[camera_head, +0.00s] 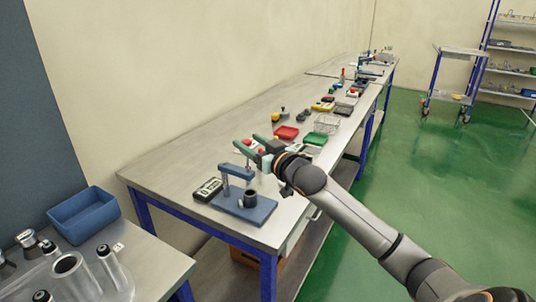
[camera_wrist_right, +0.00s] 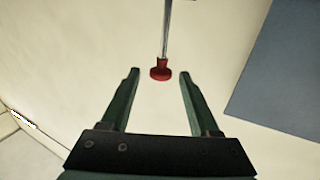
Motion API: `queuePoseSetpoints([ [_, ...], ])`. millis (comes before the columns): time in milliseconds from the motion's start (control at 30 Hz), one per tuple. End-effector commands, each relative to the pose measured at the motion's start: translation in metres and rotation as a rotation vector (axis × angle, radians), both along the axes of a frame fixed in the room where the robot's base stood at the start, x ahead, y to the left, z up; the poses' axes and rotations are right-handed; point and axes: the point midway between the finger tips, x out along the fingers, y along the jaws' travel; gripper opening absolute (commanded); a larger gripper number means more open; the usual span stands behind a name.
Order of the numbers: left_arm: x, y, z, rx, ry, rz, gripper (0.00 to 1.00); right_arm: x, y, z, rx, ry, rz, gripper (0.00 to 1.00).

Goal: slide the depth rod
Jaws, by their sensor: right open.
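A blue fixture (camera_head: 258,213) stands on the near end of the long bench, with a post, a crossarm (camera_head: 238,171) and a dark cup (camera_head: 250,198) on its base. A thin metal rod (camera_head: 248,161) rises by the crossarm's end. In the right wrist view the rod (camera_wrist_right: 166,30) ends in a red knob (camera_wrist_right: 160,72). My right gripper (camera_head: 246,141) is open above the fixture. In the wrist view its fingertips (camera_wrist_right: 159,74) lie either side of the knob, with gaps on both sides; the depth between them is unclear. My left gripper is out of view.
A dark meter (camera_head: 208,189) lies left of the fixture. Red (camera_head: 286,133) and green (camera_head: 314,139) trays and other small items stand farther along the bench. A blue bin (camera_head: 84,215) and metal parts stand on the nearer table. The wall borders the bench's left side.

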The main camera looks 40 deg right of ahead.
Motion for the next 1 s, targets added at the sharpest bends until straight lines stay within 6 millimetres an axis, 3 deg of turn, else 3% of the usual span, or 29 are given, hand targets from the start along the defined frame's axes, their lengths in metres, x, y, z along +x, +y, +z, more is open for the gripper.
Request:
queuePoseSetpoints([
  [533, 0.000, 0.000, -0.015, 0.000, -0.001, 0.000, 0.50, -0.085, 0.001, -0.001, -0.002, 0.000, 0.002, 0.62],
  [733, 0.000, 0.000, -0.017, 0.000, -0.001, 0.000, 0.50, -0.102, 0.000, 0.000, 0.000, -0.001, 0.001, 0.62],
  [1000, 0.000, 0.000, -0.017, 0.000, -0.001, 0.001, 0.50, -0.107, 0.000, 0.001, 0.000, -0.002, 0.000, 0.62],
])
